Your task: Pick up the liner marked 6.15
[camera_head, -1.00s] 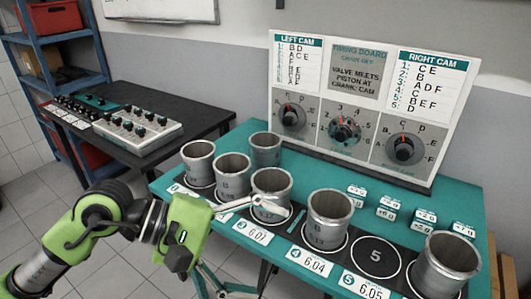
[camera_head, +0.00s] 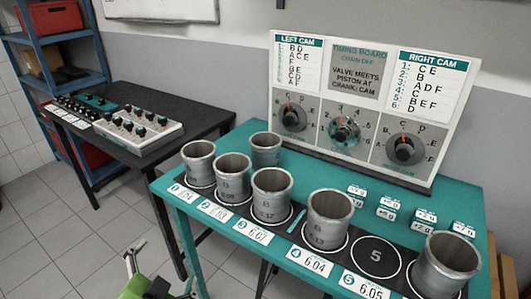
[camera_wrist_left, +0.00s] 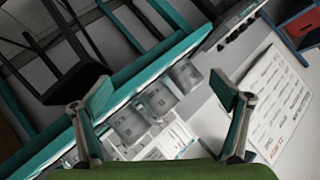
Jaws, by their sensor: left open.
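Several grey metal liners stand on the teal table. They are on spots 1 (camera_head: 199,166), 2 (camera_head: 233,180), 3 (camera_head: 271,197) and 4 (camera_head: 330,221), at the back (camera_head: 265,150) and at the right end (camera_head: 446,266). Their engraved marks are too small to read surely, so I cannot tell which is 6.15. My left gripper (camera_head: 132,268) shows partly at the bottom edge of the head view, low in front of the table and apart from the liners. In the left wrist view its fingers (camera_wrist_left: 158,98) are spread and empty, with liners (camera_wrist_left: 158,98) beyond them. My right gripper is not in view.
Spot 5 (camera_head: 375,257) is an empty ring. Small labelled weights (camera_head: 387,213) lie behind it. The timing board (camera_head: 365,105) stands at the table's back. A black table (camera_head: 190,110) with a knobbed device (camera_head: 138,130) is at the left. Bare floor lies at front left.

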